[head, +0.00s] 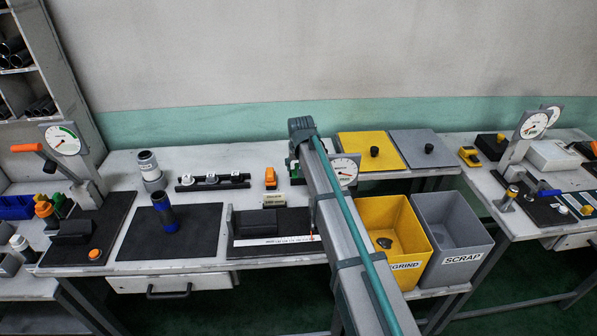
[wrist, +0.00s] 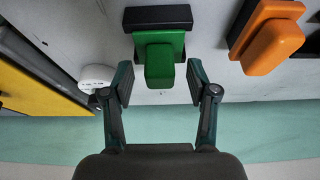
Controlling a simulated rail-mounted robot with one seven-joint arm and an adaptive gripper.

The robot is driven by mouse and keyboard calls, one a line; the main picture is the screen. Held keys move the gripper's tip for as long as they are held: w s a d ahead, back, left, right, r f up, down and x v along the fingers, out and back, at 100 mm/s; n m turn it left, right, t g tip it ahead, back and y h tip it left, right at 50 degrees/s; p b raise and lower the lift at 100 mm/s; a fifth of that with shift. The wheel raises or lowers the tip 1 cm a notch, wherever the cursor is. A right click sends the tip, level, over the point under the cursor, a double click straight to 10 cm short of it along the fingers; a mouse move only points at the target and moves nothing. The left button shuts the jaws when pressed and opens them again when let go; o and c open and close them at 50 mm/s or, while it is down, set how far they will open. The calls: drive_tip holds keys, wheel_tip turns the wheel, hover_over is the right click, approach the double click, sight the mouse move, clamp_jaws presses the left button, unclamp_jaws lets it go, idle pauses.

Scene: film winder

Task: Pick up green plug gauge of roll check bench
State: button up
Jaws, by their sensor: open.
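The green piece that matches the plug gauge (wrist: 163,62) shows in the wrist view as a blocky green body beside a black bar (wrist: 157,17). My gripper (wrist: 160,82) is open, with one finger on each side of the green piece's near end. Gaps show between the fingers and the green piece, so it is not gripped.
An orange piece (wrist: 270,38) stands right of my gripper in the wrist view and also shows in the head view (head: 270,178). A white round part (wrist: 96,77) is close to the left finger. A dial (head: 345,170) and yellow bin (head: 372,213) lie beside my arm.

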clamp_jaws()
drive_tip(key=shift+r, duration=0.1)
idle(0.3)
